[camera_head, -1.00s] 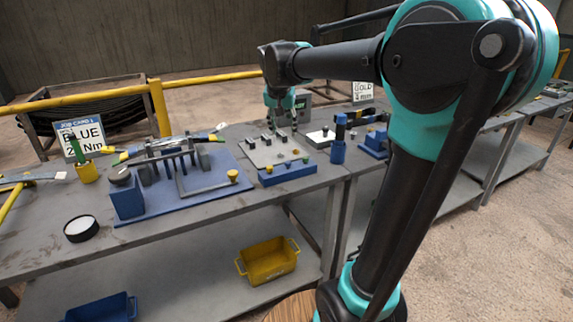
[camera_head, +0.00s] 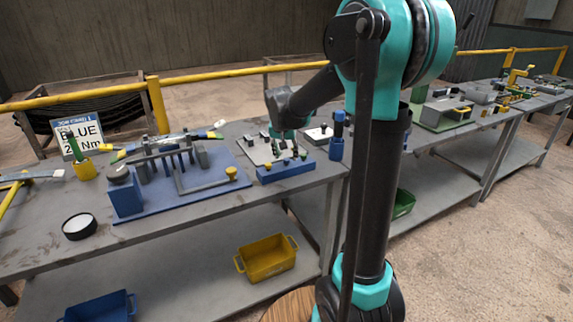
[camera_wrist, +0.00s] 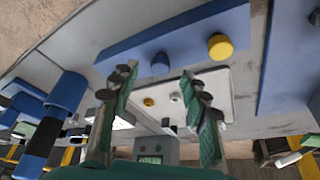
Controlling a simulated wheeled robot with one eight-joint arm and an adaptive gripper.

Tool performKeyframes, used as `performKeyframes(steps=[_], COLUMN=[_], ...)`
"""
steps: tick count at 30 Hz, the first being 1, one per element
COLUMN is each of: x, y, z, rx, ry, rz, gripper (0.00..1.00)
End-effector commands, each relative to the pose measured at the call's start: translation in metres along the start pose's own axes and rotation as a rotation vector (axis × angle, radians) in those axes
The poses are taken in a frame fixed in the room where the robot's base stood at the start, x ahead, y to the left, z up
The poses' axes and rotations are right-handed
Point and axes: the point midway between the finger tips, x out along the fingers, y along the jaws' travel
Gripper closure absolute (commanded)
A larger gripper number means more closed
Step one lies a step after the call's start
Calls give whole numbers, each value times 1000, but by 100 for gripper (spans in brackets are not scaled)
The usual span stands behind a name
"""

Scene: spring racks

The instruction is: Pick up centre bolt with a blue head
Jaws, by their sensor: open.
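In the wrist view a round blue head (camera_wrist: 160,64), which looks like the centre bolt's, stands on a long blue block (camera_wrist: 125,52). A yellow-headed bolt (camera_wrist: 219,46) is on the same block, to its right. My gripper (camera_wrist: 157,82) is open and empty, its two fingertips on either side of and just short of the blue head in the picture. In the head view the blue block (camera_head: 286,171) lies at the bench's front edge, and my gripper (camera_head: 289,147) is over it and the grey plate. The blue head is hard to make out there.
A light plate (camera_wrist: 213,83) with small parts lies beside the block. A tall blue post with a dark middle (camera_wrist: 55,115) stands close to the left finger's side; it also shows in the head view (camera_head: 337,150). A blue fixture board (camera_head: 205,208) lies to the left.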

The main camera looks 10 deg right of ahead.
Motion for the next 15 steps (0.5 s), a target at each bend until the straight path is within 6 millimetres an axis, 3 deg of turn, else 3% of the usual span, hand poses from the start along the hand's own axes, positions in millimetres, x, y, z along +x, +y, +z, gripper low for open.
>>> performKeyframes(steps=[6, 13, 15], x=[23, 24, 24], y=[0, 0, 0], z=[0, 0, 0], rx=[0, 0, 0], ry=[0, 0, 0], rz=[0, 0, 0], gripper=[54, 54, 60])
